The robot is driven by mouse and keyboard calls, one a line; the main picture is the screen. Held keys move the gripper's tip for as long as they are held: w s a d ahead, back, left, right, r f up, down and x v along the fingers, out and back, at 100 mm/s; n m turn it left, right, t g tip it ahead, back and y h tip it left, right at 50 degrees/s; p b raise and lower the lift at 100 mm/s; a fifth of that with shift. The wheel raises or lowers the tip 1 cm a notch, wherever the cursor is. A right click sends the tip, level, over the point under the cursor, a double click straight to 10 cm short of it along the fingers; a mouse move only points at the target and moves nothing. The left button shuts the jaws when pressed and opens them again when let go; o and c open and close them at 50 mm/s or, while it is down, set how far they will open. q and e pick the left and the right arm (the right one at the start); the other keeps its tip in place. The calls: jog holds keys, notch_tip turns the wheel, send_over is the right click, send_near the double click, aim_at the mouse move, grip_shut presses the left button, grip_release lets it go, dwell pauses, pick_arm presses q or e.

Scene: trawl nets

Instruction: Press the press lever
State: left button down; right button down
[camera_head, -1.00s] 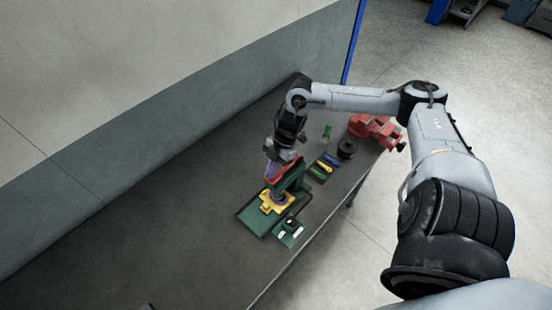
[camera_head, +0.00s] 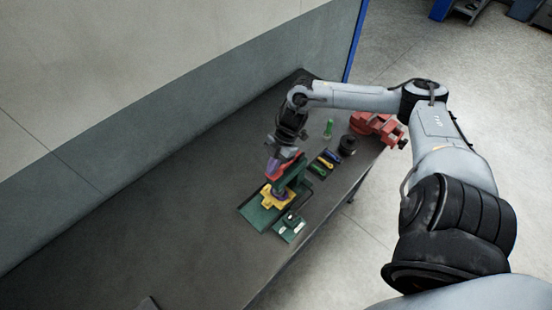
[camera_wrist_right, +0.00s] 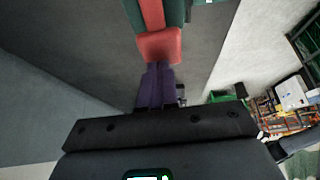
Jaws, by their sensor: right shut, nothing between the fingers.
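The press stands on the workbench in the head view, with a green frame (camera_head: 293,181), a yellow fixture (camera_head: 276,198) and a green base (camera_head: 257,214). Its red press lever (camera_head: 277,172) slants at the top of the frame. The lever's red end (camera_wrist_right: 160,45) shows large in the right wrist view. My right gripper (camera_head: 271,164) is at the lever's outer end. Its purple fingers (camera_wrist_right: 157,85) are closed together, with their tips right at the red end; I cannot tell whether they touch it. My left gripper is not in view.
A small green plate (camera_head: 289,230) lies in front of the press. Beside it are a tray of coloured pieces (camera_head: 324,165), a black spool (camera_head: 347,145), a green upright item (camera_head: 328,128) and a red vise (camera_head: 375,127). The bench's left part (camera_head: 150,230) is clear.

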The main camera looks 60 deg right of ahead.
notch_tip(320, 180, up, 4)
jog(key=p, duration=0.3)
jog(key=shift+f, duration=0.1)
notch_tip(320, 180, up, 10)
jog(key=shift+d, duration=0.15)
jog(key=shift+s, duration=0.1)
dwell(0.7)
